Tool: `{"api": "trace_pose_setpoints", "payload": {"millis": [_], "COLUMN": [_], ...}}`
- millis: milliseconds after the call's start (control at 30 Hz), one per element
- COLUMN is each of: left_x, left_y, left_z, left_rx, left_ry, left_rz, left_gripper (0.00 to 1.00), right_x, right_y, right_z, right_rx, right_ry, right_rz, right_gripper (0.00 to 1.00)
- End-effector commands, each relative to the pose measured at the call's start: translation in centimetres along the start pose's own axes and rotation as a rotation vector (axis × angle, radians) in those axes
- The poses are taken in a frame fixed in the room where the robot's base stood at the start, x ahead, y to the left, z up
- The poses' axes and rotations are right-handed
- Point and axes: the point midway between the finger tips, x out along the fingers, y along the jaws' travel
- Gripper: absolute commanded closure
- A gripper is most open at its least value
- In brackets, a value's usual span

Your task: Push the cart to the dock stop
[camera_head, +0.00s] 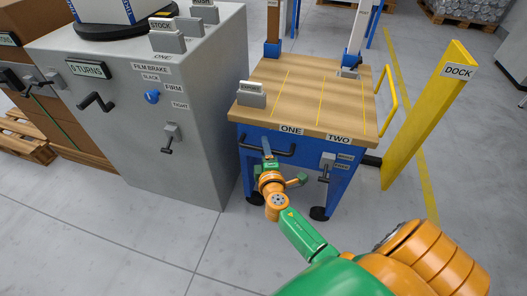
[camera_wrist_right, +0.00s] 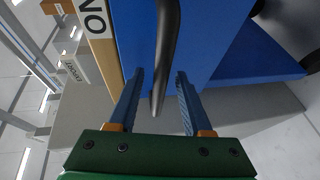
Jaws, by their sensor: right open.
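The cart (camera_head: 300,127) has a wooden top, marked ONE and TWO on its front edge, and a blue body on black wheels. Its black handle (camera_head: 284,153) runs across the left of the front. The yellow dock stop (camera_head: 425,115), labelled DOCK, stands upright to the right of the cart, with floor between them. My right gripper (camera_head: 268,158) is at the handle. In the right wrist view, the open fingers of the gripper (camera_wrist_right: 158,88) lie either side of the handle (camera_wrist_right: 167,50); I cannot tell whether they touch it. My left gripper is not in view.
A grey cabinet (camera_head: 200,120) with cranks and labels stands just left of the cart. A small label holder (camera_head: 251,95) sits on the cart top. A lever (camera_head: 325,168) is on the cart's front right. A yellow floor line (camera_head: 428,200) passes the dock stop.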

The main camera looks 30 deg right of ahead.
Motion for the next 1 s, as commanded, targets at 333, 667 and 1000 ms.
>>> {"api": "trace_pose_setpoints", "payload": {"millis": [333, 667, 1000], "left_x": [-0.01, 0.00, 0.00], "left_y": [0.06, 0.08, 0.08], "left_z": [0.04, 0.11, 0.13], "left_rx": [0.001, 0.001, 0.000], "left_ry": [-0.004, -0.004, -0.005], "left_rz": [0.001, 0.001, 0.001], "left_gripper": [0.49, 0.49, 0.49], "right_x": [0.06, 0.04, 0.03], "right_y": [-0.01, -0.04, -0.06], "right_z": [0.00, -0.01, -0.02], "right_rx": [0.000, 0.000, 0.001], "right_ry": [0.000, 0.000, 0.001], "right_rz": [-0.001, -0.001, -0.002], "right_gripper": [0.88, 1.00, 1.00]}}
